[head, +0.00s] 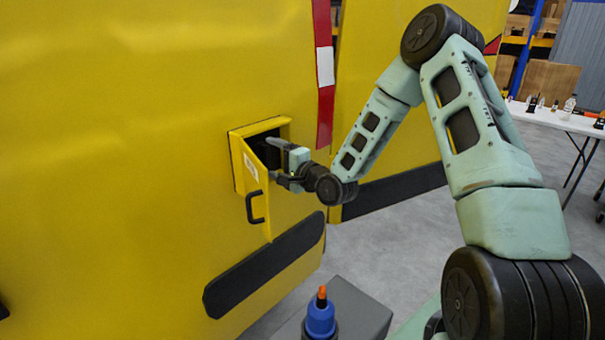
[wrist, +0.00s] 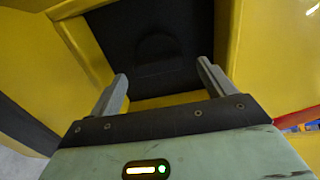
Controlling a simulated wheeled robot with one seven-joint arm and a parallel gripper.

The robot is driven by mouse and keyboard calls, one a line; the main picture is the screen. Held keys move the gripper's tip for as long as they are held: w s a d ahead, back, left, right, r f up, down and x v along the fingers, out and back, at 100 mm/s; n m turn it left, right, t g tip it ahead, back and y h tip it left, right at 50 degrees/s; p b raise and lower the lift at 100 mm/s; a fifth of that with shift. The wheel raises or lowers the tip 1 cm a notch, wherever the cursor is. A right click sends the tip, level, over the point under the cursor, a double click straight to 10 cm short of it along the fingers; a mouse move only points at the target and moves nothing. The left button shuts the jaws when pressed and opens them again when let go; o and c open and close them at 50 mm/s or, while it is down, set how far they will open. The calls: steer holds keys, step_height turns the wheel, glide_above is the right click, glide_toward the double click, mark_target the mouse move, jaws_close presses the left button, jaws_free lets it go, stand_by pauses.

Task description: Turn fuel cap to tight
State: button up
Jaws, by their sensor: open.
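A yellow fuel compartment (head: 252,129) in the yellow vehicle side has its door (head: 254,190) swung open. The door has a black handle (head: 256,207). My gripper (head: 276,159) is at the compartment mouth, beside the open door. In the wrist view my gripper (wrist: 162,72) is open, with nothing between its two fingers. Past the fingertips, a faint round dark shape (wrist: 155,47), probably the fuel cap, shows against the dark recess back. It appears apart from the fingers. Its markings and turn angle cannot be made out. In the head view the cap is hidden.
The yellow compartment walls (wrist: 265,45) stand close on both sides of my fingers. A blue bottle-like object with an orange tip (head: 320,315) stands at the bottom near a grey box (head: 362,312). A white table (head: 570,120) with small items stands far right.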

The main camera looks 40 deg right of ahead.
steer(key=s+d+p, duration=0.3)
steer(key=s+p, duration=0.3)
steer(key=s, duration=0.9)
steer(key=shift+s, duration=0.1)
steer(key=shift+a, duration=0.1)
